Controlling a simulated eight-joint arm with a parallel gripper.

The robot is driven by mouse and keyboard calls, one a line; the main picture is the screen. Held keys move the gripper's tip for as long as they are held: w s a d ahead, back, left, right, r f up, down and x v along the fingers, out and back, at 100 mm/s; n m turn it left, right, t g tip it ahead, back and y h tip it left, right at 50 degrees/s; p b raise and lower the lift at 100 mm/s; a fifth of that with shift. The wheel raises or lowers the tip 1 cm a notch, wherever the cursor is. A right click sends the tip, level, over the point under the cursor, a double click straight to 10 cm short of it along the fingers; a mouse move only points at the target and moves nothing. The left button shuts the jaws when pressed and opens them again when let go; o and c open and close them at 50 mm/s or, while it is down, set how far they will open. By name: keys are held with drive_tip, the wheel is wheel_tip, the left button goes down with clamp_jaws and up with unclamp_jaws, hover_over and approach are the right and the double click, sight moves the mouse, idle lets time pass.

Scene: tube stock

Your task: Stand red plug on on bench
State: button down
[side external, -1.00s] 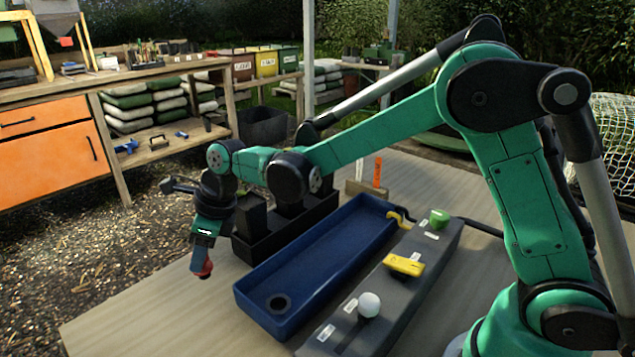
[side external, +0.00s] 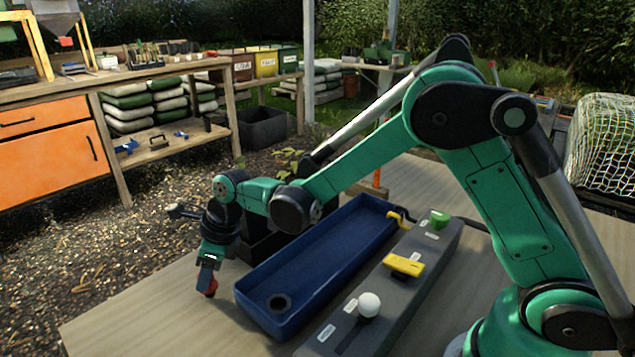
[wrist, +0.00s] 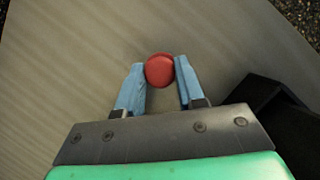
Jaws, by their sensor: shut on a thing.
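The red plug (side external: 210,287) is held at the lower end of my gripper (side external: 207,277) in the side external view, at the left of the blue tray. The wrist view shows the round red face of the plug (wrist: 160,71) between the two pale blue fingers of my gripper (wrist: 160,67), which are shut on it. The wooden bench (side external: 140,318) lies below the plug. The plug is low over the bench; I cannot tell whether it touches. Part of the plug is hidden by the fingers.
A blue tray (side external: 256,308) with a dark ring in it stands right of the plug. Beyond it is a grey strip (side external: 395,310) with a white ball knob (side external: 369,304), a yellow handle (side external: 404,264) and a green knob (side external: 439,218). The bench's front left is bare.

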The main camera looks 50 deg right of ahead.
drive_tip(key=shift+f, duration=0.3)
idle(0.6)
drive_tip(key=shift+c, duration=2.3)
unclamp_jaws()
drive_tip(key=shift+r, duration=0.1)
drive_tip(key=shift+v, duration=2.75)
drive_tip(key=s+d+r+n+t+h, duration=0.1)
drive_tip(key=s+d+n, duration=0.4)
drive_tip(key=n, duration=0.8)
drive_tip(key=s+d+r+n+t+h, duration=0.2)
drive_tip(key=s+d+n, duration=0.4)
drive_tip(key=n, duration=0.8)
drive_tip(key=s+r+t, duration=0.1)
drive_tip(key=s+r, duration=0.1)
drive_tip(key=s, duration=0.1)
drive_tip(key=shift+r, duration=0.4)
